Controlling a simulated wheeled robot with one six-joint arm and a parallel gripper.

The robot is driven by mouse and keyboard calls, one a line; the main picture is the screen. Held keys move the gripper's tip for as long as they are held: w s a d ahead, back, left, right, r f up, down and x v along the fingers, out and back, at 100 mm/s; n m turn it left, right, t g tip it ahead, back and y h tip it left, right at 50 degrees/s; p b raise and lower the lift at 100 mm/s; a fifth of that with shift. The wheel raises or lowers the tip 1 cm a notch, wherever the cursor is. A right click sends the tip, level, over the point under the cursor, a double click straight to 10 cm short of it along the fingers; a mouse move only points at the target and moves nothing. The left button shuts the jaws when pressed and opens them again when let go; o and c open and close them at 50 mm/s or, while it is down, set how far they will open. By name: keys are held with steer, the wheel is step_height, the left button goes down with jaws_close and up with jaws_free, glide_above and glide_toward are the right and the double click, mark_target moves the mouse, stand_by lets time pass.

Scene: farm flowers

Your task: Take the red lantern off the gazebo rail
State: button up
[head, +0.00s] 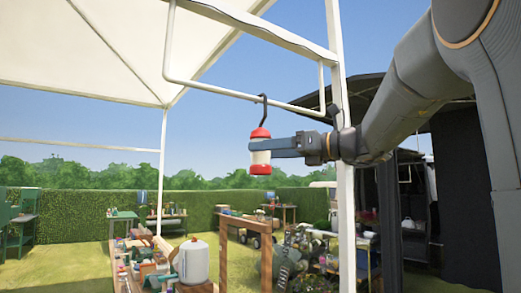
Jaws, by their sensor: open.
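The red lantern (260,162) has a red cap, a pale middle and a red base. It hangs upright from a dark hook (264,110) over the white gazebo rail (228,92), in the centre of the head view. My gripper (284,147) reaches in from the right at the height of the lantern's middle. Its jaws are open, and their tips end at the lantern's right side. I cannot tell whether they straddle or touch the lantern, because the far finger is hidden.
A white gazebo post (342,190) stands upright just right of the lantern, close to my arm. Below are a wooden bench (128,272) with a white pot (193,262) and a wooden frame (238,252). Open air lies left of the lantern.

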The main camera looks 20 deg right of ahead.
steer(key=p+x, duration=0.3)
steer(key=x, duration=0.4)
steer(key=shift+d+f, duration=0.2)
steer(key=shift+f, duration=0.05)
steer(key=shift+w, duration=0.15)
steer(key=c, duration=1.4)
